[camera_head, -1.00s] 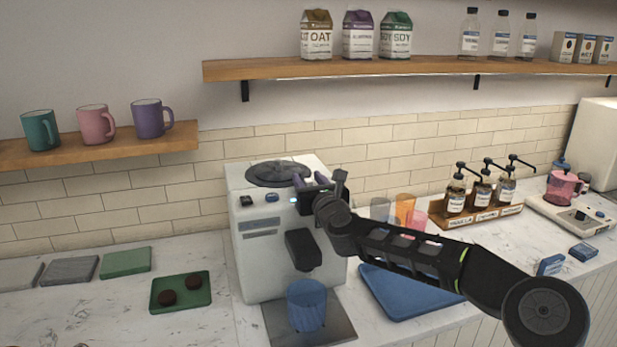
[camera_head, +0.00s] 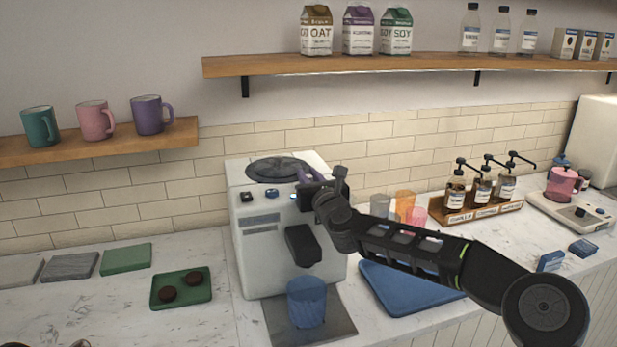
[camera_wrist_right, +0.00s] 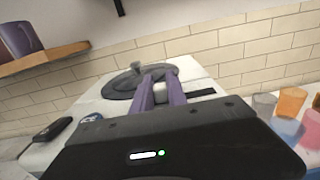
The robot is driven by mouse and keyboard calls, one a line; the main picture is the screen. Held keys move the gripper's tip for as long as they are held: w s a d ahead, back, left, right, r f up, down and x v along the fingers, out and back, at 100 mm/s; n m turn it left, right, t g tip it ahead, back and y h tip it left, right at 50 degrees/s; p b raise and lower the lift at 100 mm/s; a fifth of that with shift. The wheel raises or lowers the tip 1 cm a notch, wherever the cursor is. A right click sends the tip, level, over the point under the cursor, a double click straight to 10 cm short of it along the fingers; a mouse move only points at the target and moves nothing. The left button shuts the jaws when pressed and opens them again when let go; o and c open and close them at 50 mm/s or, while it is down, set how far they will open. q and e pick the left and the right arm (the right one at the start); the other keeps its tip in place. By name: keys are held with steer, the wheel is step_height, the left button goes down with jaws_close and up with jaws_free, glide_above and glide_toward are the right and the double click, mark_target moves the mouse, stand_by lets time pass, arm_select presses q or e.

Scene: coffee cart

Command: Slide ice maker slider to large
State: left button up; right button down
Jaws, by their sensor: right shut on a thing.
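The ice maker is a white box machine (camera_head: 262,262) with a round dark lid on top, small front controls and a black spout. My right gripper (camera_head: 303,176) is at the upper right of its front face, over the slider area. In the right wrist view, the purple fingers (camera_wrist_right: 160,82) are closed around a small pale knob, apparently the slider (camera_wrist_right: 162,72). A dark slot (camera_wrist_right: 201,93) runs to the right of the fingers. The fingers and wrist hide most of the slider and any size marks. My left gripper is not in view.
A blue cup (camera_head: 307,300) stands under the spout on a grey drip plate (camera_head: 340,326). Clear, orange and pink cups and a blue tray (camera_head: 385,296) are to the right, behind or under my arm. A green tray (camera_head: 205,284) with two dark round pieces lies left.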

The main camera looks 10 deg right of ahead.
stand_by(0.8)
steer(key=shift+d+f+b, duration=0.2)
steer(key=shift+d+b, duration=0.15)
steer(key=shift+b, duration=0.1)
steer(key=d+b, duration=0.4)
steer(key=d, duration=0.1)
steer(key=shift+w, duration=0.2)
steer(key=shift+d+r, duration=0.15)
steer(key=shift+r, duration=0.05)
steer(key=c, duration=1.3)
jaws_free()
steer(key=shift+d, duration=0.1)
steer(key=shift+s, duration=0.15)
